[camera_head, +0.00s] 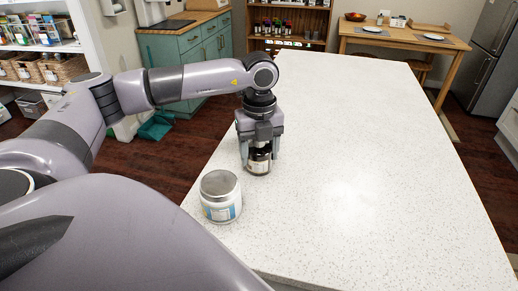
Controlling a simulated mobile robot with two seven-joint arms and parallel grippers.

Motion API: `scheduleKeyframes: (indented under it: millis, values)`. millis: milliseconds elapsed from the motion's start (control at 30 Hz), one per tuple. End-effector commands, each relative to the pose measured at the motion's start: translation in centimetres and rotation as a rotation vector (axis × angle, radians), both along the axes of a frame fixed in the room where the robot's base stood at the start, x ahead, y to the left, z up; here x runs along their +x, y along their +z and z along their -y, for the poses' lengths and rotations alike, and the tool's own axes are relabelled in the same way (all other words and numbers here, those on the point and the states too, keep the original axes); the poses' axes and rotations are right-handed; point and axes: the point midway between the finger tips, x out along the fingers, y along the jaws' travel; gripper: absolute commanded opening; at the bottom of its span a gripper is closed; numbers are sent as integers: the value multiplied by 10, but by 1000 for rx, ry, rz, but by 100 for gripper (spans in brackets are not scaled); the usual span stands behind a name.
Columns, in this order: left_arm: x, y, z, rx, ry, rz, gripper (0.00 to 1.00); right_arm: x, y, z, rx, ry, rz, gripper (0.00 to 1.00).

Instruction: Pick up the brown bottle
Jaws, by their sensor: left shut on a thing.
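The brown bottle (259,163) is small and dark, with a pale label, and stands upright at the left edge of the white speckled counter. My left gripper (260,153) comes down from above and is shut on the bottle, its fingers on either side. The gripper hides the bottle's top. I cannot tell whether the bottle's base touches the counter. My right gripper does not show.
The counter to the right is clear. Beyond are a wooden table (405,38), a green cabinet (190,48) and shelves at the left.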

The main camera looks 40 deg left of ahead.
Motion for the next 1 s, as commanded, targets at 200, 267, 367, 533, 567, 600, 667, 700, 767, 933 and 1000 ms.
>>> scheduleKeyframes:
  millis: [200, 267, 367, 533, 567, 600, 667, 700, 767, 933, 1000]
  values:
    - [1, 27, 1, -1, -1, 6, 28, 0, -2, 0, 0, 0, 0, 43]
    - [1, 39, 1, -2, -1, 7, 28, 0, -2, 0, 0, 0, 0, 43]
    - [1, 63, 1, -1, -1, 8, 28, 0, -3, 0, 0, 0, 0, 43]
    - [1, 109, 1, -2, -2, 8, 28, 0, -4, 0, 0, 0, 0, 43]
    - [1, 117, 1, -2, -2, 7, 28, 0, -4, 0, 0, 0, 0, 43]
    - [1, 128, 1, -2, -2, 7, 28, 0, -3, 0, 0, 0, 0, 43]
    - [1, 144, 1, -3, -2, 7, 28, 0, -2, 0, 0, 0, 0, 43]
    - [0, 154, 0, 1, -1, 5, 28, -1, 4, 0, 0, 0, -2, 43]
    - [0, 163, 0, 1, -1, 4, 28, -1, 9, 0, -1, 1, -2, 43]
    - [0, 182, 0, 0, 0, 4, 28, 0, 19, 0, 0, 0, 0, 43]
    - [0, 188, 0, -1, -1, 3, 28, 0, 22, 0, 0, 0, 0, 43]
